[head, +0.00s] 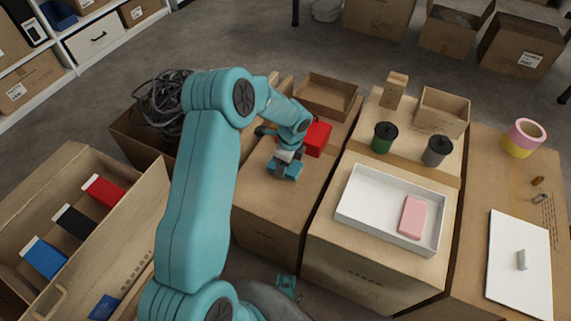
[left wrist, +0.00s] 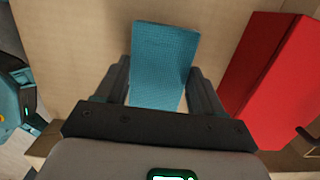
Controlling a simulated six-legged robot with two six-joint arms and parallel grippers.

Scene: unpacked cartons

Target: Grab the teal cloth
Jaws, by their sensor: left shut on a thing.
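The teal cloth (left wrist: 165,55) stands up between the two dark fingers of my left gripper (left wrist: 157,88) in the left wrist view, and the gripper is shut on it. In the head view, my left gripper (head: 287,160) is low over the top of a closed carton (head: 270,205), with the cloth (head: 286,173) at its fingertips. I cannot tell whether the cloth touches the carton.
A red box (head: 319,138) stands close beside the left gripper; it also shows in the left wrist view (left wrist: 268,75). An open carton (head: 327,95) lies behind it. A white tray (head: 348,208) holding a pink block (head: 412,216) is to the right. Black cables (head: 163,98) fill a carton behind my arm.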

